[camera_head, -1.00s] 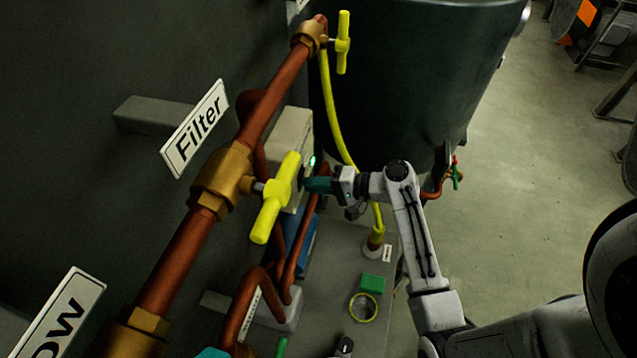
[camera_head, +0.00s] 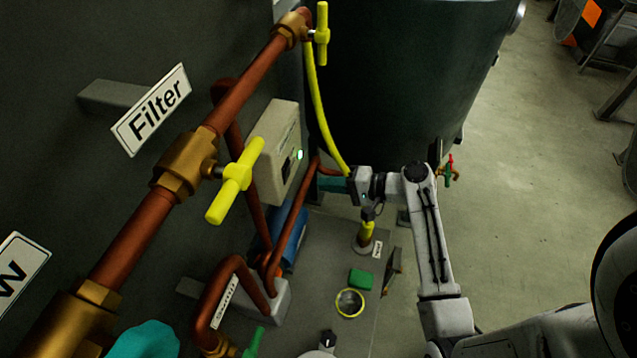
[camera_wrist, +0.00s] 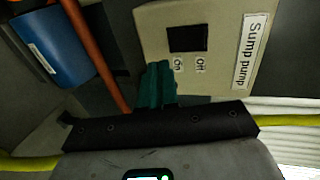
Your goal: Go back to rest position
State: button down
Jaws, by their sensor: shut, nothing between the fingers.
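My gripper (camera_head: 331,185) is shut and empty, with its teal fingers pointing left in the head view. It hangs in the air to the right of the beige switch box (camera_head: 276,150), apart from it, by the yellow hose (camera_head: 326,125). A small green light glows on the box. In the wrist view the shut teal fingers (camera_wrist: 157,84) show in front of the box (camera_wrist: 210,35), which is labelled "Sump pump" with "On" and "Off" marks beside a dark switch.
A copper pipe with brass valves and a yellow handle (camera_head: 236,180) runs diagonally at the left, beside a "Filter" sign (camera_head: 151,108). A large dark tank (camera_head: 405,75) stands behind my arm. A blue motor (camera_head: 291,243) is below. Open floor (camera_head: 525,190) lies to the right.

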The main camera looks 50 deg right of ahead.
jog(key=v, duration=0.6)
jog(key=shift+s+d+f+b, duration=0.2)
jog(key=shift+s+f+b, duration=0.15)
jog(key=shift+b, duration=0.1)
jog(key=s+a+f+n+g, duration=0.3)
jog(key=a+f+n+g, duration=0.35)
jog(key=a, duration=0.55)
jog(key=s+a+n+g+h, duration=0.4)
jog(key=s+n+g+h, duration=0.1)
jog(key=s, duration=0.4)
jog(key=shift+s+a+r+n+g, duration=0.2)
jog(key=shift+r+n+g, duration=0.2)
jog(key=shift+n+g, duration=0.5)
